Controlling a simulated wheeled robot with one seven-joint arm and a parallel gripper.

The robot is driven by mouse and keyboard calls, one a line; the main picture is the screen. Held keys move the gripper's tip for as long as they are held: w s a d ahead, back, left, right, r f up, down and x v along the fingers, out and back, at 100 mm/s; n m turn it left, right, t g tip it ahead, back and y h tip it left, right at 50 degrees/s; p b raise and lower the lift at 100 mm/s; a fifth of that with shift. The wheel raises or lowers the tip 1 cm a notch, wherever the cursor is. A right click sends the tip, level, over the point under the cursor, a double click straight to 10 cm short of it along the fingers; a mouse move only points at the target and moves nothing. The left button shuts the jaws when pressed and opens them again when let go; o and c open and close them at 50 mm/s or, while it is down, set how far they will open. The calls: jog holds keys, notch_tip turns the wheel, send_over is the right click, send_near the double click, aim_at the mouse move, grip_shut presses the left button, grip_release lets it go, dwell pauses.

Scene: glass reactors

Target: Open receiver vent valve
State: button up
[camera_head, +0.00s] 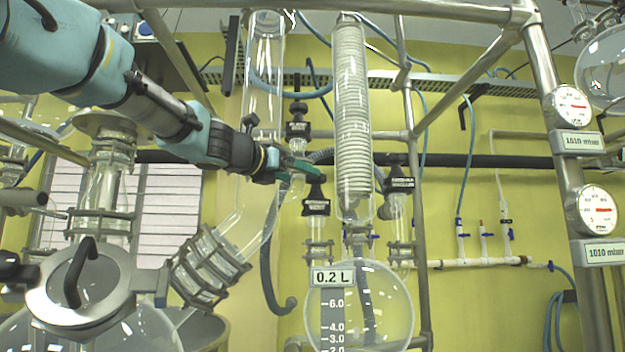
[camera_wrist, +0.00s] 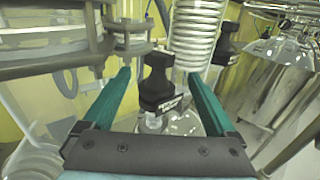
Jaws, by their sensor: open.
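A black valve knob with a white-lettered label (camera_head: 316,200) sits on a glass neck at the left of the receiver flask (camera_head: 375,310); the lettering is too small to read surely. In the wrist view this knob (camera_wrist: 158,82) stands upright between my gripper's green fingers. My gripper (camera_head: 303,172) is open, its fingers apart and empty, close by the knob's top. In the wrist view the gripper (camera_wrist: 159,75) shows a gap on both sides of the knob. I cannot tell whether a finger touches it.
Similar black valves stand behind (camera_head: 298,128) and to the right (camera_head: 402,184); the right one also shows in the wrist view (camera_wrist: 228,42). A coiled glass condenser (camera_head: 351,110) rises close to the right. A slanted glass pipe (camera_head: 248,215) is at the left.

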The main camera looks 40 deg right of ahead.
aim_at(310, 179)
jog(key=p+x, duration=0.3)
jog(key=x, duration=0.5)
jog(key=c, duration=1.4)
